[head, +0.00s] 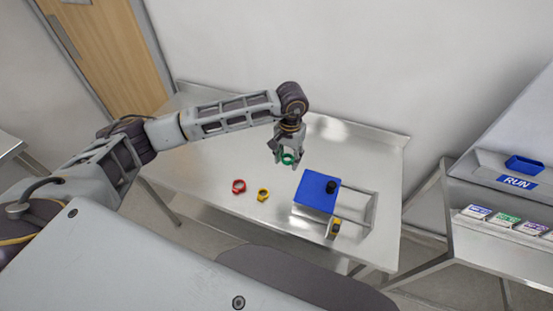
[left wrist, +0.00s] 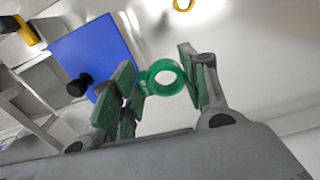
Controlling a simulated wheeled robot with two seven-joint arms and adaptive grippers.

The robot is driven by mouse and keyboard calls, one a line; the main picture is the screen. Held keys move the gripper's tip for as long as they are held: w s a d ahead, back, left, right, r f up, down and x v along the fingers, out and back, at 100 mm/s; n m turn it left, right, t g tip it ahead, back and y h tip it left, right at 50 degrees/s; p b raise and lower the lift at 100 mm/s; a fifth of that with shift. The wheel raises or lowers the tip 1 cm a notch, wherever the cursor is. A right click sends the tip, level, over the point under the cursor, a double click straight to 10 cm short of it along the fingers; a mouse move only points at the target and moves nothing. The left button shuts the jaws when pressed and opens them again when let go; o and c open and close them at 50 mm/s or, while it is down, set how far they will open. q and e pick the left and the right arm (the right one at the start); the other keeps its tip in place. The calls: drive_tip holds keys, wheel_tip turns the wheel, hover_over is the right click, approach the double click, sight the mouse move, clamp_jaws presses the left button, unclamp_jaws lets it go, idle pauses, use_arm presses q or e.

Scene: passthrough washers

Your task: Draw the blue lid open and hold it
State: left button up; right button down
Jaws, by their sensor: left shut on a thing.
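The blue lid (head: 316,191) is a flat square panel with a black knob (head: 331,187) near its right edge. It lies over the left part of a metal box (head: 299,210) on the table. The lid (left wrist: 92,52) and knob (left wrist: 76,85) also show in the left wrist view. My left gripper (head: 288,156) is above the table, behind and left of the lid and apart from it. It is shut on a green ring (left wrist: 150,76), which sits between its fingers. My right gripper is not in view.
A red ring (head: 239,186) and a yellow ring (head: 263,194) lie on the metal table (head: 205,170) left of the box. Metal rails (head: 366,208) extend right of the lid. A yellow-black part (head: 335,228) is at the box's front. A RUN panel (head: 517,182) stands right.

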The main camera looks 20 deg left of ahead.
use_arm(q)
drive_tip(key=s+d+r, duration=0.1)
drive_tip(key=d+r, duration=0.2)
drive_tip(key=d, duration=0.5)
drive_tip(key=shift+s+d+r+n, duration=0.2)
drive_tip(key=shift+s+r+n, duration=0.15)
drive_tip(key=shift+s+n, duration=0.05)
idle(0.4)
idle(0.3)
